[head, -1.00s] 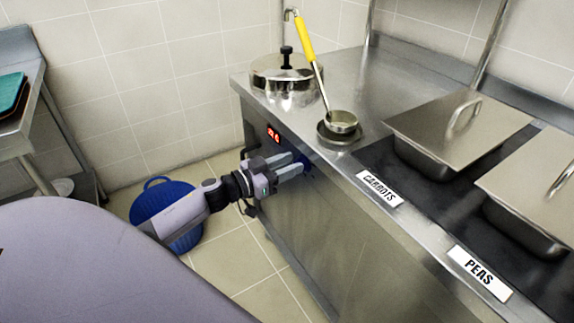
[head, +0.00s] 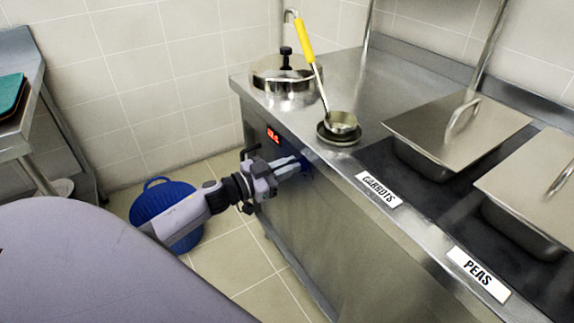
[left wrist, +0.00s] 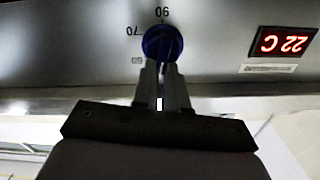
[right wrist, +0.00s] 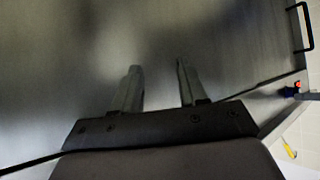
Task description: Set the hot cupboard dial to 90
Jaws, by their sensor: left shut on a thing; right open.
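The blue dial (left wrist: 160,40) is on the steel front of the hot cupboard (head: 300,222). My left gripper (left wrist: 163,66) is shut on the dial, its fingers covering the dial's lower part in the left wrist view. That view is upside down. The 90 mark (left wrist: 163,12) stands directly above the dial and the 70 mark (left wrist: 133,30) to its upper left. I cannot clearly tell where the pointer is. A red display (left wrist: 283,42) beside it reads 22 C. In the head view the left gripper (head: 300,168) hides most of the dial. My right gripper (right wrist: 158,75) is open and empty.
On the counter stand a lidded pot (head: 284,90), a ladle with a yellow handle (head: 304,38), and lidded pans (head: 455,125) behind CARROTS and PEAS labels. A blue basket (head: 160,205) is on the floor behind my left arm. A side table (head: 32,125) is at far left.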

